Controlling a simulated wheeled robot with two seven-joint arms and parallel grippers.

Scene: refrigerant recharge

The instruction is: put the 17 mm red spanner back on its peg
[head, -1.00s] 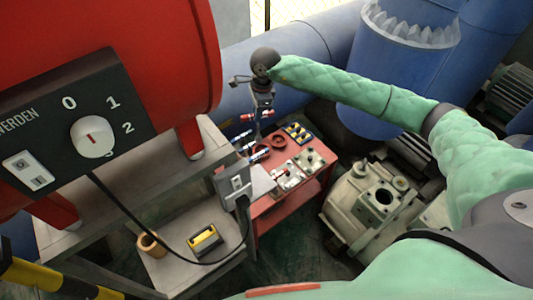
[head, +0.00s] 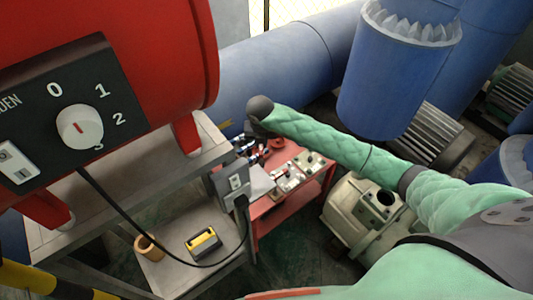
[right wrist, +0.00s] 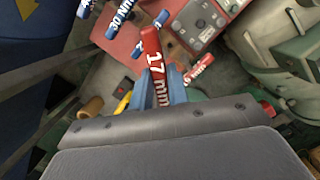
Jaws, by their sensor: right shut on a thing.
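The red spanner (right wrist: 152,46), marked 17 mm, stands between the blue fingers of my right gripper (right wrist: 162,82) in the right wrist view. The gripper is shut on it, and its red end sticks out beyond the fingertips. In the head view my right gripper (head: 256,143) is small and dark below the end of my green-sleeved arm, beside the red table. I cannot make out the spanner there. The peg cannot be made out in either view. My left gripper is not in view.
Blue-handled tools, one marked 30 Nm (right wrist: 120,18), and another red-handled tool (right wrist: 198,67) lie close to the held spanner. A red table (head: 300,200) carries grey blocks. A grey switch box (head: 235,185), black cable and red tank (head: 150,50) are at left; a machine (head: 365,215) stands right.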

